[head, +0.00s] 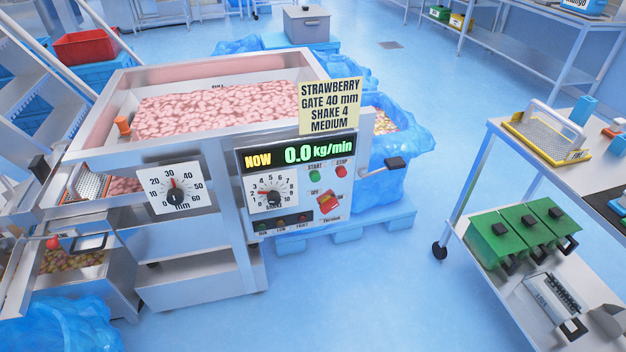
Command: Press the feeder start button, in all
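The feeder's control panel (300,222) faces me in the middle of the head view. The green start button (314,176) sits below the display, left of the red stop button (341,171). Nothing touches or covers the start button. The display (298,153) reads NOW 0.0 kg/min. A red power switch (329,202) is below the buttons. The shake dial (273,197) is on the panel's left, and the mm gate dial (174,191) is farther left, its pointer near 30. A yellow card (331,106) reads strawberry, gate 40 mm, shake 4, medium. Neither gripper is in view.
The hopper (200,122) holds pink pieces. A lever with a black handle (396,164) sticks out right of the panel. A blue-lined bin (395,185) stands behind it on a blue pallet (375,229). A cart (487,150) with green boxes is at right; floor between is clear.

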